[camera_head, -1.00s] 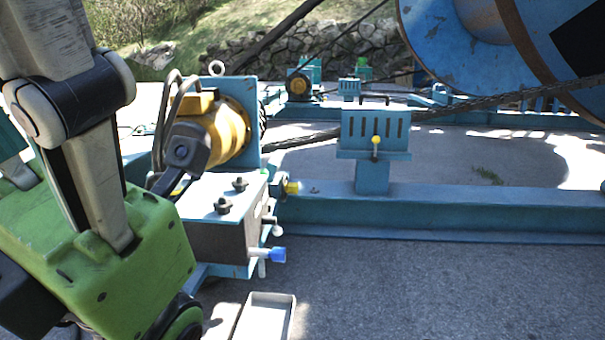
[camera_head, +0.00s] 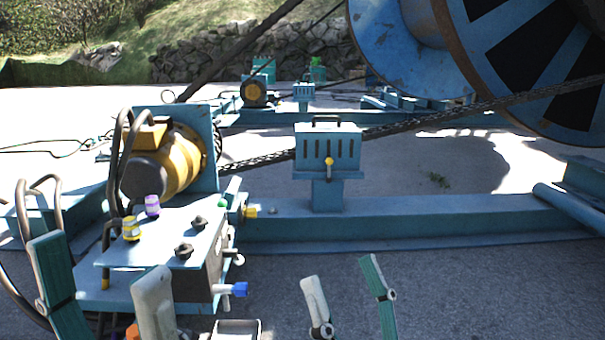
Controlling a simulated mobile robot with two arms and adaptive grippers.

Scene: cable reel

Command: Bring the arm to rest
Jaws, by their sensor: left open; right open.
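My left gripper (camera_head: 98,260) is at the lower left, with one teal and one pale finger standing wide apart. It is open, and I see nothing held between the fingers. It overlaps the near left side of the blue control box (camera_head: 160,240) in the picture; I cannot tell whether it touches. My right gripper (camera_head: 340,272) is at the bottom centre, open and empty over the grey ground. Its pale and teal fingers point upward. The arms behind both grippers are mostly below the picture.
A yellow motor (camera_head: 165,165) with hoses stands behind the control box. A blue frame beam (camera_head: 400,214) runs to the right and carries a slotted lever box (camera_head: 328,150). A large blue reel (camera_head: 400,45) stands at upper right. Bare ground (camera_head: 480,285) lies at lower right.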

